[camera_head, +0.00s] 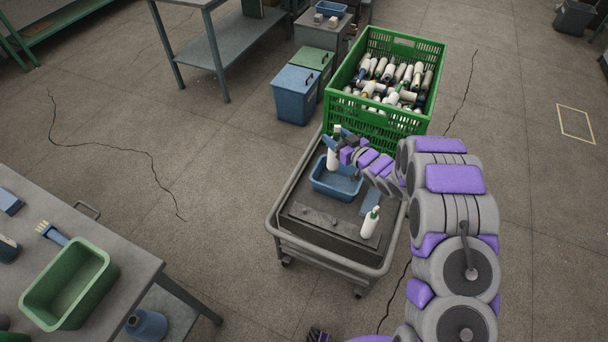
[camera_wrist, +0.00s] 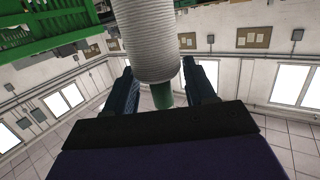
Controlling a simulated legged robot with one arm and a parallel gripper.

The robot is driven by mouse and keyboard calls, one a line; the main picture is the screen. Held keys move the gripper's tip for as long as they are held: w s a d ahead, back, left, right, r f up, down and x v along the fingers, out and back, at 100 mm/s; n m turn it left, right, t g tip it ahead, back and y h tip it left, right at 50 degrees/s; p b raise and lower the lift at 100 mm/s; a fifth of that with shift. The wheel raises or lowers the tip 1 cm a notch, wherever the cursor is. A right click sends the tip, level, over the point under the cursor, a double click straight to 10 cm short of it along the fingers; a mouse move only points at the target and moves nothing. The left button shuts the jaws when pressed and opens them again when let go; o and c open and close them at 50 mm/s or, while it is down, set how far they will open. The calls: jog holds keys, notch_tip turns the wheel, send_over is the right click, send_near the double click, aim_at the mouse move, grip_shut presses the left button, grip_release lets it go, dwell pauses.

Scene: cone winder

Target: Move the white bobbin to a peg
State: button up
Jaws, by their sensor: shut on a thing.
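The white bobbin (camera_head: 332,159) is in my gripper (camera_head: 335,140), roughly upright over the left rim of a blue tray (camera_head: 348,190) on the cart. In the wrist view the bobbin's ribbed white thread (camera_wrist: 150,45) and green end (camera_wrist: 162,95) show between the two dark fingers of my gripper (camera_wrist: 160,72). A dark peg block (camera_head: 318,219) lies along the front of the cart. A second white bobbin (camera_head: 370,223) with a green top stands at its right end. Other pegs on the block are too small to make out clearly.
A green crate (camera_head: 372,132) full of bobbins stands behind the cart. The cart's grey rail (camera_head: 318,257) runs around its edge. A table (camera_head: 118,247) with a green bin (camera_head: 70,284) is at lower left. Open floor lies between table and cart.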

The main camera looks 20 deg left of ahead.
jog(key=s+a+f+n+g+y+b, duration=0.1)
jog(key=s+a+f+n+g, duration=0.1)
jog(key=s+f, duration=0.3)
jog(key=s+a+f+n+g+y+b, duration=0.1)
jog(key=s+a+f+n+g+b, duration=0.1)
jog(key=f, duration=0.7)
jog(key=s+a+g, duration=0.1)
jog(key=s+a, duration=0.1)
jog(key=a, duration=0.1)
jog(key=shift+s+a+f, duration=0.2)
jog(key=shift+s+a, duration=0.1)
jog(key=shift+s, duration=0.1)
jog(key=shift+d, duration=0.2)
jog(key=shift+f+b, duration=0.6)
jog(key=shift+f, duration=2.1)
dwell(0.8)
jog(key=o, duration=1)
